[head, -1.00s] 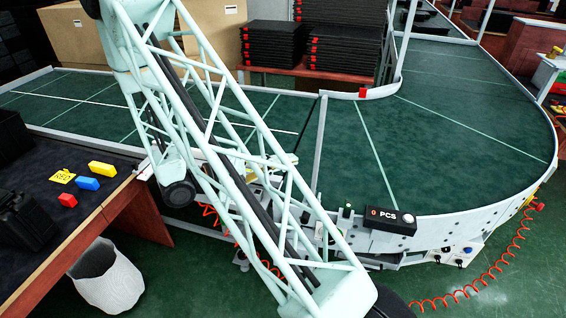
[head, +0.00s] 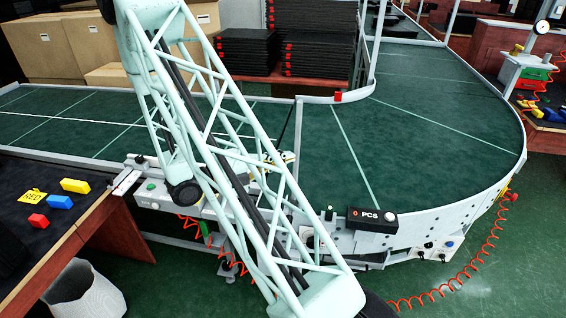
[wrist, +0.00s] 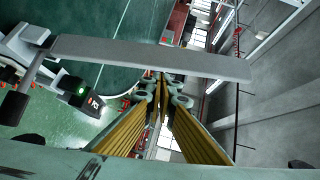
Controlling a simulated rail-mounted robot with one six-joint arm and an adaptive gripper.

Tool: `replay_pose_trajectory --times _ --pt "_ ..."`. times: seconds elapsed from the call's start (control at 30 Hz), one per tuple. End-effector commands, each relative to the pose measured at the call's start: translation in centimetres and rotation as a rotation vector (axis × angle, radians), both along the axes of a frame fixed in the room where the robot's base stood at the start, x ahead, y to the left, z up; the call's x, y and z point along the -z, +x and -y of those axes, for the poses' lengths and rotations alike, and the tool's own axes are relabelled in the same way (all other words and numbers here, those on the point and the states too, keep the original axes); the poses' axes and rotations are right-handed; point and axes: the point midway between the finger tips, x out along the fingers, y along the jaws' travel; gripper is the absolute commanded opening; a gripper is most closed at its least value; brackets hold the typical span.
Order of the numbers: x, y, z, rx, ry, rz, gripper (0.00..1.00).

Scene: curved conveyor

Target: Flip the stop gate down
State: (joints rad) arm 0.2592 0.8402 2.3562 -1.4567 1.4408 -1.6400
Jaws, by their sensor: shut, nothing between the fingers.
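The stop gate looks to be the long flat grey bar (wrist: 150,58) that crosses the upper part of the wrist view, joined at the left to a grey bracket. In the head view a thin grey bar (head: 297,135) stands out against the green belt beside my arm and looks like the same gate. My gripper (wrist: 160,80) has its yellow-ribbed fingers shut together and empty. Its tips appear just below the bar's lower edge in the wrist view; I cannot tell whether they touch it. In the head view my lattice arm largely hides the gripper.
The green curved conveyor (head: 430,115) has a clear belt. A black counter box (head: 371,219) reading 0 PCS sits on its near edge. A table at left carries a red (head: 38,221), a blue (head: 60,202) and a yellow block (head: 75,186). A white bin (head: 80,292) stands below.

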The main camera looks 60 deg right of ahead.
Motion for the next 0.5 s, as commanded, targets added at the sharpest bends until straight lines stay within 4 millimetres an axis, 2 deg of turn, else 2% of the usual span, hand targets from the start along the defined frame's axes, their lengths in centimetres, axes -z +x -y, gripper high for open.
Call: replay_pose_trajectory --times 0.2,0.5 --pt "0.2 0.5 1.2 0.0 0.0 0.0 0.0" --pt "0.3 0.7 1.5 0.0 0.0 0.0 0.0"
